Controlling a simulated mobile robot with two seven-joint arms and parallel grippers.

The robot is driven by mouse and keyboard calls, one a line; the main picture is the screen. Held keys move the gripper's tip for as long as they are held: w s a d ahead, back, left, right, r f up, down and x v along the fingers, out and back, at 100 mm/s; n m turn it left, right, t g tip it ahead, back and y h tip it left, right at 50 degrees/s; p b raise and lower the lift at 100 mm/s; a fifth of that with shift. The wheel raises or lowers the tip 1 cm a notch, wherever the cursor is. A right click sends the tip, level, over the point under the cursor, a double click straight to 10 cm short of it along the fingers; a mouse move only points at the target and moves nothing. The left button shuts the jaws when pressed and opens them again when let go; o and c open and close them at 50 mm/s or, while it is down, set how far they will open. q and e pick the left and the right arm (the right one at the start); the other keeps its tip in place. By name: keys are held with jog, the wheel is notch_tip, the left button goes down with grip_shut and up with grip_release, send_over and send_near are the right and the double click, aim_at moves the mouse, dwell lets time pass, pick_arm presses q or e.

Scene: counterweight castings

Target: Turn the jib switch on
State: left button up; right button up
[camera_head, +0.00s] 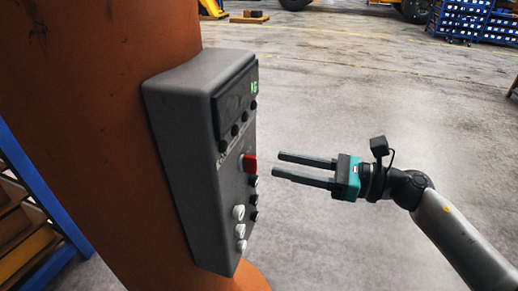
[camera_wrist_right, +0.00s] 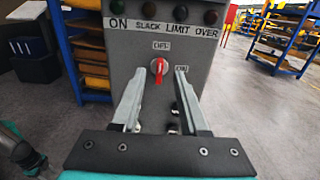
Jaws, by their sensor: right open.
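The jib switch is a red rotary knob (camera_head: 249,162) on the front of a grey control box (camera_head: 185,130). In the right wrist view the red knob (camera_wrist_right: 159,68) stands upright, in line with the "OFF" label above it. An "ON" label (camera_wrist_right: 181,68) is to its right, partly behind a fingertip. My right gripper (camera_head: 276,164) is open and empty, level with the knob and a short gap in front of it. In the right wrist view its fingers (camera_wrist_right: 159,73) lie either side of the knob.
The box is fixed to an orange column (camera_head: 90,110). Several lamps (camera_wrist_right: 173,17) and a display (camera_head: 238,95) are above the knob; white and dark buttons (camera_head: 239,212) are below it. Blue shelving (camera_head: 40,190) stands at left. The floor (camera_head: 330,90) behind my right gripper is clear.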

aim_at(249, 164)
jog(key=p+x, duration=0.1)
jog(key=x, duration=0.5)
jog(key=shift+a, duration=0.1)
grip_shut()
dwell(0.5)
